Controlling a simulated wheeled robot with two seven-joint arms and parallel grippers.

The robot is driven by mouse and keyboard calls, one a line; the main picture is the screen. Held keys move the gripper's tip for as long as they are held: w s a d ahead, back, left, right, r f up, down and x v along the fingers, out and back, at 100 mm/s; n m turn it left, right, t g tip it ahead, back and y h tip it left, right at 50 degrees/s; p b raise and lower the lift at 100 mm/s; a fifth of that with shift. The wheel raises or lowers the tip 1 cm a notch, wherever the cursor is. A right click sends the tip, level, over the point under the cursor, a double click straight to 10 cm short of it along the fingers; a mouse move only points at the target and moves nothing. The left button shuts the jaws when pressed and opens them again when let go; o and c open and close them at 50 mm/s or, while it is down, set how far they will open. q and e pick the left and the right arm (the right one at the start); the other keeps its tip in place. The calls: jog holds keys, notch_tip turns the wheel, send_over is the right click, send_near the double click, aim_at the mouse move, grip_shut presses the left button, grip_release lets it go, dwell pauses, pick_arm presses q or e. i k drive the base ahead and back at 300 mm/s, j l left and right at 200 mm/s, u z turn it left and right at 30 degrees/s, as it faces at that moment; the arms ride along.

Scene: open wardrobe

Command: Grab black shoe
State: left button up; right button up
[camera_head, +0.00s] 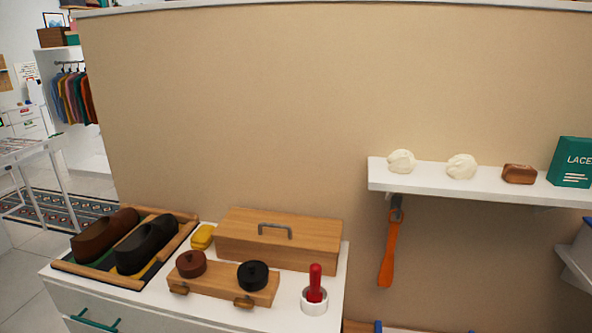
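The black shoe (147,244) lies in a wooden-rimmed tray (125,281) at the left of the white cabinet top. A brown shoe (104,233) lies beside it on the left, in the same tray. Neither of my grippers is in the head view.
A wooden box with a handle (278,238), a yellow block (202,237), a wooden stand with brown and black round tins (225,281), and a white cup with a red handle (314,291) crowd the cabinet top. A white wall shelf (450,182) and hanging orange shoehorn (390,248) are right.

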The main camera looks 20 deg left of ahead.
aim_at(131, 255)
jog(key=k+j+u, duration=0.1)
jog(key=u, duration=1.55)
jog(key=i, duration=0.1)
